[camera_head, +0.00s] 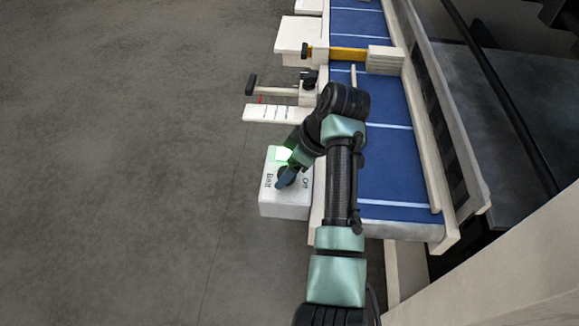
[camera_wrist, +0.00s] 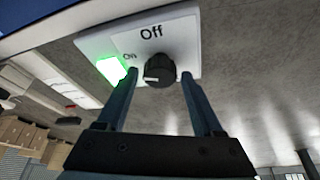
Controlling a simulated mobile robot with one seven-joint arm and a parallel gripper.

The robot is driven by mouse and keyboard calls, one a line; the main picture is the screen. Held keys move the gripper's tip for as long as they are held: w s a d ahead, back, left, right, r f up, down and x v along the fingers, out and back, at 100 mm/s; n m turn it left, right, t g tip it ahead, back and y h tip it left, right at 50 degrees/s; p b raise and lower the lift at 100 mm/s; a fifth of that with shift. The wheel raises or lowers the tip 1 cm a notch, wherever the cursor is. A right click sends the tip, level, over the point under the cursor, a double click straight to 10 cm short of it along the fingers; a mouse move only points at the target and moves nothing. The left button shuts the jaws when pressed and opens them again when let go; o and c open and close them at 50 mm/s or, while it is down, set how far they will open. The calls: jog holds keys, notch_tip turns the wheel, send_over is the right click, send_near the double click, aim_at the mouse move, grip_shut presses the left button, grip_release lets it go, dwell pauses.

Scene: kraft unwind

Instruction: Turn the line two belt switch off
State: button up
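The belt switch is a white box (camera_head: 285,207) on the left side of the blue conveyor in the head view. It also shows in the wrist view (camera_wrist: 188,38), with a black round knob (camera_wrist: 160,70), "On" and "Off" labels, and a lit green lamp (camera_wrist: 111,70). The knob's pale mark faces the left side, towards the "On" label and lamp. My gripper (camera_wrist: 159,78) is at the box, its two fingers apart on either side of the knob. A small gap shows between each finger and the knob. In the head view my gripper (camera_head: 286,177) partly hides the box face.
The blue belt (camera_head: 392,165) with white cross lines runs right of the box. A white rail (camera_head: 268,113) and a black-handled clamp (camera_head: 272,91) stand just beyond the box. The grey floor (camera_head: 120,180) on the left is clear.

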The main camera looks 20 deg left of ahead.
grip_shut()
jog(key=shift+r, duration=0.1)
jog(key=m+p, duration=0.1)
jog(key=m+t+p, duration=0.1)
jog(key=shift+s+a+r+m+p, duration=0.1)
jog(key=shift+s+m+p, duration=0.05)
jog(key=shift+m+p, duration=0.25)
jog(key=m+p, duration=0.1)
jog(key=m, duration=0.1)
jog(key=m+t+h+p, duration=0.1)
jog(key=m+p, duration=0.1)
jog(key=shift+m+t, duration=0.3)
jog(key=m+t+h+p, duration=0.1)
jog(key=m+p, duration=0.1)
jog(key=m, duration=0.1)
jog(key=shift+s+a, duration=0.1)
jog(key=shift+m+h+p, duration=0.6)
jog(key=shift+m, duration=1.1)
